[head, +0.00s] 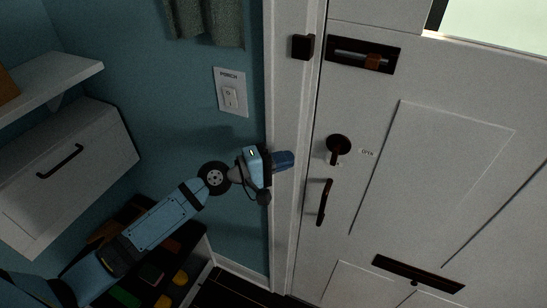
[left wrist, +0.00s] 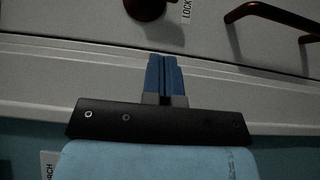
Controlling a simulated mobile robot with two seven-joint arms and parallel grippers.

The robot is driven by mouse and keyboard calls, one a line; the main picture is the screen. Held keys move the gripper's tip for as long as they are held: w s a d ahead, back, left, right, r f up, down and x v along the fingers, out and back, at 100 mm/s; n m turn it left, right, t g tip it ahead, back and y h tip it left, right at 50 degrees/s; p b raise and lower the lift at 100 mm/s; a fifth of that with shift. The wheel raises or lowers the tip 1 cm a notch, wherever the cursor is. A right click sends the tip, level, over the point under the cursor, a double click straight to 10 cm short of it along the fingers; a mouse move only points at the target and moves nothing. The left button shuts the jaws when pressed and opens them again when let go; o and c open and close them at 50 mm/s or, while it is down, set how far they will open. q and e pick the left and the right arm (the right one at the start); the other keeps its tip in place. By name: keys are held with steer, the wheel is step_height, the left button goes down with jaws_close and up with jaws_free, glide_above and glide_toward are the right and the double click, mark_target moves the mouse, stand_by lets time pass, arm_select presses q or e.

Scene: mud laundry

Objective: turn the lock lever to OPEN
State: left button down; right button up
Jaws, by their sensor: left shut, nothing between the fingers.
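The lock lever (head: 338,150) is a dark bronze lever on a round plate on the white door. It points downward in the head view, with an "OPEN" label (head: 367,153) to its right and another small label just below it. In the left wrist view the round lock plate (left wrist: 146,6) is partly cut off at the top edge, beside a "LOCK" label (left wrist: 186,10). My left gripper (head: 290,159) is shut and empty, in front of the door frame, left of the lever and apart from it. Its blue fingers (left wrist: 164,76) lie together in the left wrist view. My right gripper is not seen.
A bronze door handle (head: 324,202) sits below the lock and a slide bolt (head: 362,57) above it. A mail slot (head: 417,273) is lower on the door. A switch plate labelled PORCH (head: 230,92) is on the blue wall. A white cabinet (head: 69,168) is at left.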

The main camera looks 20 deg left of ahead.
mark_target(335, 154)
arm_select(q)
steer(key=w+d+p, duration=0.1)
steer(key=d, duration=0.1)
steer(key=w+d+p, duration=0.1)
steer(key=d, duration=0.1)
steer(key=w+d+p, duration=0.1)
steer(key=d, duration=0.2)
steer(key=shift+d, duration=0.1)
steer(key=shift+f, duration=0.1)
